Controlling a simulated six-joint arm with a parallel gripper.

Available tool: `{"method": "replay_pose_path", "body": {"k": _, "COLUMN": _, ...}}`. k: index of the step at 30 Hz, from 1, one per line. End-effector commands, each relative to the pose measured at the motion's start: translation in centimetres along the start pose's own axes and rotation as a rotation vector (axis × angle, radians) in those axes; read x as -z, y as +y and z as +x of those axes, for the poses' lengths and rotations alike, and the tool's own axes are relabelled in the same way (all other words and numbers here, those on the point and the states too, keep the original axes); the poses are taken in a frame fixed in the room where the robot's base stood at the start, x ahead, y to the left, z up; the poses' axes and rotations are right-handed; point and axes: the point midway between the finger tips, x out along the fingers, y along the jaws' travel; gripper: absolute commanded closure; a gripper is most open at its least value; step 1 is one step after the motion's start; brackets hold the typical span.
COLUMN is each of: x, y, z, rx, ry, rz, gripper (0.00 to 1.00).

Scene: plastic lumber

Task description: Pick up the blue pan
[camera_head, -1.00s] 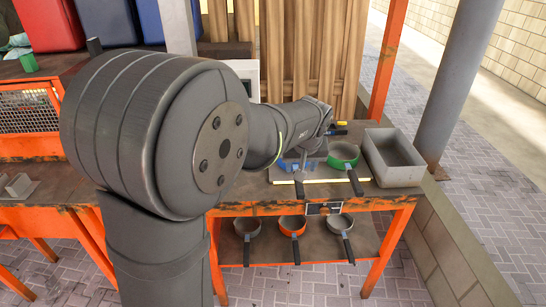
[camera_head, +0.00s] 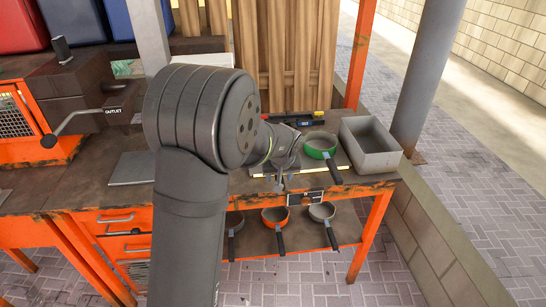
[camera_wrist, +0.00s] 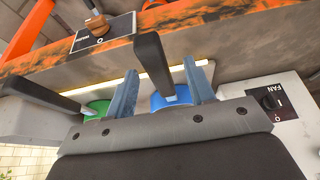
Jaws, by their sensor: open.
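The blue pan (camera_wrist: 176,95) shows in the wrist view, with its dark handle (camera_wrist: 152,60) reaching up past the fingers. My gripper (camera_wrist: 161,68) is open, one blue-grey finger on each side of the pan's handle. I cannot tell whether a finger touches the handle. In the head view my gripper (camera_head: 281,182) is over the front part of the worktop, left of the green pan, and my wrist mostly hides the blue pan.
The green pan (camera_head: 318,142) is close on the right, its handle towards the front; it also shows in the wrist view (camera_wrist: 98,108). A grey bin (camera_head: 369,142) stands beyond it. Several pans, one orange (camera_head: 274,217), sit on the lower shelf (camera_head: 255,243).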

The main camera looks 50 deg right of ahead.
Motion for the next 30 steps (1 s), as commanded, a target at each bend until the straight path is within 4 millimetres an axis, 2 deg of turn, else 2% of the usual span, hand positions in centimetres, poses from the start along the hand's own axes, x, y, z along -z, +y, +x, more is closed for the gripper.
{"method": "replay_pose_path", "body": {"k": 3, "x": 0.2, "y": 0.3, "z": 1.8, "rx": 0.002, "ry": -0.003, "rz": 0.000, "gripper": 0.51}}
{"method": "replay_pose_path", "body": {"k": 9, "x": 0.4, "y": 0.4, "z": 4.0, "rx": 0.001, "ry": -0.002, "rz": 0.001, "gripper": 0.51}}
{"method": "replay_pose_path", "body": {"k": 18, "x": 0.4, "y": 0.4, "z": 4.4, "rx": 0.000, "ry": 0.000, "rz": 0.000, "gripper": 0.51}}
{"method": "replay_pose_path", "body": {"k": 20, "x": 0.4, "y": 0.4, "z": 4.4, "rx": 0.000, "ry": 0.000, "rz": 0.000, "gripper": 0.61}}
{"method": "replay_pose_path", "body": {"k": 26, "x": 0.4, "y": 0.4, "z": 4.4, "rx": 0.000, "ry": -0.001, "rz": 0.000, "gripper": 1.00}}
{"method": "replay_pose_path", "body": {"k": 30, "x": 0.5, "y": 0.4, "z": 4.4, "rx": -0.001, "ry": 0.001, "rz": 0.000, "gripper": 1.00}}
